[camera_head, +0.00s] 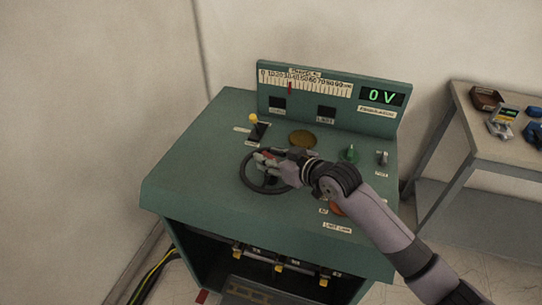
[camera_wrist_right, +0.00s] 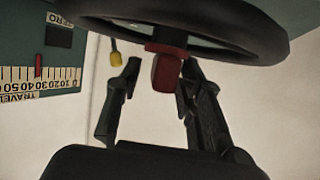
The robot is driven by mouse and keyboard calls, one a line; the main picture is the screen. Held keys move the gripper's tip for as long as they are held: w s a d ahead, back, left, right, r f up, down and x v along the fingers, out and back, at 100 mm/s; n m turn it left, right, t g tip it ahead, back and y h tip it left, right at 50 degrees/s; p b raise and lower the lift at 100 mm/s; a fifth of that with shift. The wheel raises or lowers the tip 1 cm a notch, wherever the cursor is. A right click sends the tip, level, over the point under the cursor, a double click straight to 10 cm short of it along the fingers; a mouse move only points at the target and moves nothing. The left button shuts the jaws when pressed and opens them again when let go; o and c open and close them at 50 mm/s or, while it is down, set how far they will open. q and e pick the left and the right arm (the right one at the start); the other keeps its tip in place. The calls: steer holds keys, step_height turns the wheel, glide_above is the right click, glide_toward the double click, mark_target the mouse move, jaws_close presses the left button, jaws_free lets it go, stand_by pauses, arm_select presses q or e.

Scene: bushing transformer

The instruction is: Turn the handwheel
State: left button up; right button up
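The dark handwheel (camera_head: 262,191) sits on the sloping top of the green control desk (camera_head: 190,150). Its rim also crosses the top of the right wrist view (camera_wrist_right: 235,42). A red handle (camera_wrist_right: 166,72) sticks out from the rim. My right gripper (camera_head: 268,160) is at the far side of the wheel, over the rim. In the wrist view its two dark fingers (camera_wrist_right: 160,68) are apart, with the red handle between their tips. A gap shows on the left of the handle; the right fingertip is close to it, contact unclear. My left gripper is not in view.
A yellow-tipped lever (camera_head: 254,118), a green knob (camera_head: 350,153) and a grey switch (camera_head: 383,157) stand near the wheel. The display (camera_head: 382,97) reads 0 V. A side table (camera_head: 500,152) with small items is at right.

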jaws_close()
stand_by(0.5)
